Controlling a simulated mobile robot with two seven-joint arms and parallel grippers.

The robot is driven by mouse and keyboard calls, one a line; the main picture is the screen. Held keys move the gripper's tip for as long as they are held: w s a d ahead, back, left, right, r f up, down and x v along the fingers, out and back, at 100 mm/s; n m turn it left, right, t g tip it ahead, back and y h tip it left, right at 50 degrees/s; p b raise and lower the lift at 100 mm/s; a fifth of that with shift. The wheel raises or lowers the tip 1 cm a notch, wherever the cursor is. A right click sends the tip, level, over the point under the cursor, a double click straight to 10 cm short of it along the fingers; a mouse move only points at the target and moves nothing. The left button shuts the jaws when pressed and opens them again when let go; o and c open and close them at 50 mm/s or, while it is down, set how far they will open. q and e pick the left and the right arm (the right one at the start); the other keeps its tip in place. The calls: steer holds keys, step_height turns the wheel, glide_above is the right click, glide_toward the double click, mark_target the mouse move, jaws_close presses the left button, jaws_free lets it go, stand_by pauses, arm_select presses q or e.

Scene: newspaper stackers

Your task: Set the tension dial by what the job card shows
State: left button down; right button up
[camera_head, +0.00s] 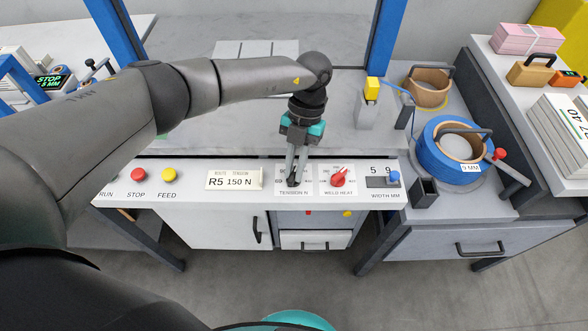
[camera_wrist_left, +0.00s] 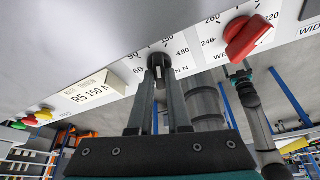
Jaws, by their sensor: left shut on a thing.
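The job card (camera_head: 234,179) on the bench's front panel reads "R5 150 N" under "ROUTE TENSION"; it also shows in the wrist view (camera_wrist_left: 94,91). The tension dial, a black knob (camera_wrist_left: 157,62), sits right of the card, with scale numbers such as 60, 90, 150 and 180 around it. My left gripper (camera_head: 293,178) reaches down from above and is shut on this knob; its fingers (camera_wrist_left: 163,78) flank it in the wrist view. The fingers and knob hide part of the scale, and I cannot read where the pointer stands.
The red weld heat knob (camera_head: 338,178) is close on the right, then the width slider (camera_head: 392,179). RUN, STOP (camera_head: 138,174) and FEED (camera_head: 169,174) buttons are on the left. A blue strap coil (camera_head: 441,150) lies to the right. The benchtop behind the panel is largely clear.

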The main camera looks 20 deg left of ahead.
arm_select(q)
steer(key=shift+d+m+t+y+b, duration=0.1)
steer(key=shift+m+t+y+b, duration=0.2)
steer(key=shift+m, duration=0.8)
steer(key=shift+d+m+t+y+b, duration=0.1)
steer(key=shift+m+y+b, duration=0.3)
steer(key=shift+m, duration=0.7)
steer(key=c, duration=0.9)
jaws_free()
steer(key=shift+o, duration=0.2)
steer(key=shift+r, duration=0.1)
steer(key=v, duration=1.5)
steer(key=shift+p, duration=0.4)
steer(key=shift+d, duration=0.1)
